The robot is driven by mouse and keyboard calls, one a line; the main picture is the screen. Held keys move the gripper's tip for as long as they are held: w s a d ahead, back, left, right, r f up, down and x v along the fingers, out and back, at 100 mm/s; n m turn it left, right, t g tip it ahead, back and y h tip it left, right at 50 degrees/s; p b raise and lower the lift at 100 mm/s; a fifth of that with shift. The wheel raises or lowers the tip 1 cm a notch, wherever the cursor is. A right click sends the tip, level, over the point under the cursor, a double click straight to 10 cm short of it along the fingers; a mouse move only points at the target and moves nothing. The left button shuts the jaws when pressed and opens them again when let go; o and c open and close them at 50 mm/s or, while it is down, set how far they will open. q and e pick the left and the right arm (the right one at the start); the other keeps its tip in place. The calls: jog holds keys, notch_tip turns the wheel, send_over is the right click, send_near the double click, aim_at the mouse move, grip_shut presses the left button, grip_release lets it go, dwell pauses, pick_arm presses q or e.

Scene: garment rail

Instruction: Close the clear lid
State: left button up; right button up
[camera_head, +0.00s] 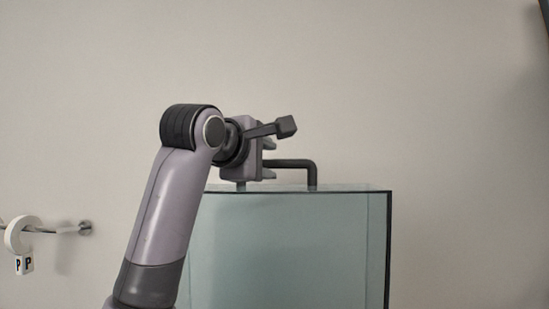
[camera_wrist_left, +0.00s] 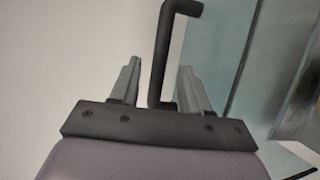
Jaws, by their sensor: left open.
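A clear, greenish, glass-like panel with dark edges, which looks like the clear lid (camera_head: 290,250), stands upright in the lower middle of the head view. A dark bent handle (camera_head: 311,172) rises from its top edge. My left gripper (camera_head: 270,159) is at the left end of this handle, just above the panel's top edge. In the left wrist view my left gripper (camera_wrist_left: 160,66) is open, with the handle (camera_wrist_left: 161,58) between its two grey fingers. Gaps show on both sides of the handle. The panel's lower part is out of frame. My right gripper is not in view.
A short metal rail (camera_head: 62,230) sticks out from the wall at the far left. A white ring (camera_head: 20,235) with a small tag (camera_head: 24,265) marked "P" hangs on it. The plain wall (camera_head: 430,90) behind is bare, and the space right of the panel looks clear.

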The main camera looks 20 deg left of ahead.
aim_at(274, 164)
pick_arm(q)
jog(key=shift+w+d+f+p, duration=0.15)
jog(key=shift+w+p, duration=0.4)
jog(key=shift+w, duration=1.35)
